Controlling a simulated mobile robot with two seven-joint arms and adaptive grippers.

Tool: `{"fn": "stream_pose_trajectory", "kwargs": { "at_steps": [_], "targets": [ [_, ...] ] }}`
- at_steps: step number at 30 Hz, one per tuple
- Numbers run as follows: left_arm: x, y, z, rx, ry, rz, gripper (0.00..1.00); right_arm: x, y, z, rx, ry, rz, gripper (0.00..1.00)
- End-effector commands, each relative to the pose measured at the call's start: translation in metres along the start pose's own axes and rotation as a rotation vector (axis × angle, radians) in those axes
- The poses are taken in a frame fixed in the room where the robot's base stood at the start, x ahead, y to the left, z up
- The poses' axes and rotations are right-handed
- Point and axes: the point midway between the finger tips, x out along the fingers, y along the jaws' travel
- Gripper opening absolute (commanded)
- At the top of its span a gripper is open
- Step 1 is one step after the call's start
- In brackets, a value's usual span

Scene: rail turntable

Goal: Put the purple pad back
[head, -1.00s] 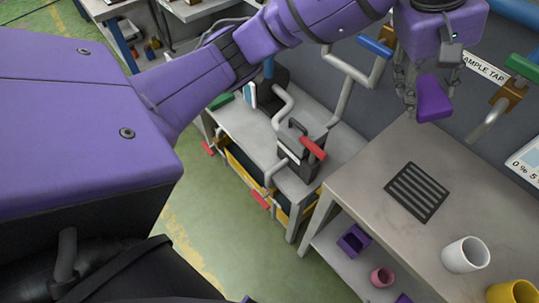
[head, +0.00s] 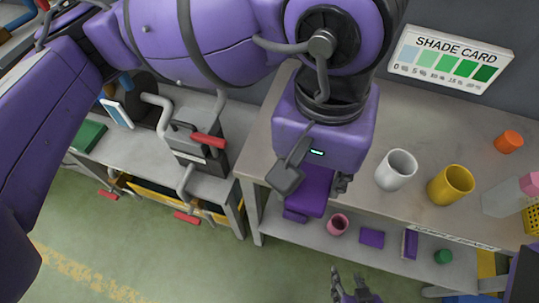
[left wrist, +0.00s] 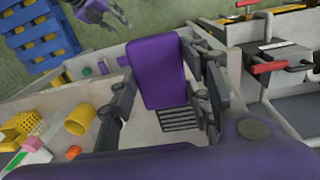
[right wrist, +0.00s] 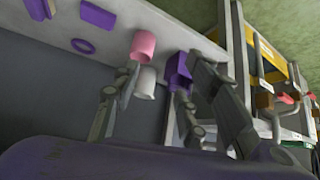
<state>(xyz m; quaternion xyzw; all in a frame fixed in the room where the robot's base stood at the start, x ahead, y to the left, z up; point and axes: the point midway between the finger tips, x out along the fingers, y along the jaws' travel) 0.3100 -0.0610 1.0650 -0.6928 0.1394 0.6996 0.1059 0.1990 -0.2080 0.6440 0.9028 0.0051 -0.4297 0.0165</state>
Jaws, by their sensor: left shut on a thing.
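The purple pad (head: 314,190) is a flat slab held by my left gripper (head: 316,182), which is shut on it at the front edge of the grey workbench (head: 262,140). In the left wrist view the pad (left wrist: 158,72) sits between the two fingers, with a black slotted grate (left wrist: 181,119) behind its lower end. In the head view my left gripper hides the grate. My right gripper (head: 350,290) is low in front of the bench, empty, with its fingers (right wrist: 155,85) apart in the right wrist view.
A white cup (head: 396,170) and a yellow cup (head: 450,185) stand on the bench. The lower shelf (head: 390,262) holds a pink cup (head: 338,224), purple pieces (head: 371,238) and a green piece (head: 443,257). A shade card (head: 450,58) is on the wall. Green floor lies in front.

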Motion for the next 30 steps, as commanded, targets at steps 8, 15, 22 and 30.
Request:
{"fn": "stream_pose_trajectory", "kwargs": {
  "at_steps": [8, 15, 22, 30],
  "targets": [
    [0.016, -0.044, 0.005, -0.039, 0.003, -0.049, 0.24, 0.002, -0.001, -0.014, -0.003, 0.032, -0.002, 0.4],
    [0.037, -0.071, -0.042, -0.044, 0.002, -0.052, 0.24, -0.002, 0.0, -0.015, -0.001, 0.028, 0.0, 0.4],
    [0.072, -0.095, -0.083, -0.04, -0.001, -0.051, 0.24, -0.007, 0.001, -0.013, 0.003, 0.022, 0.002, 0.4],
    [0.099, -0.106, -0.104, -0.036, 0.004, -0.049, 0.24, -0.008, 0.001, -0.009, 0.002, 0.015, 0.003, 0.4]
  ]
}}
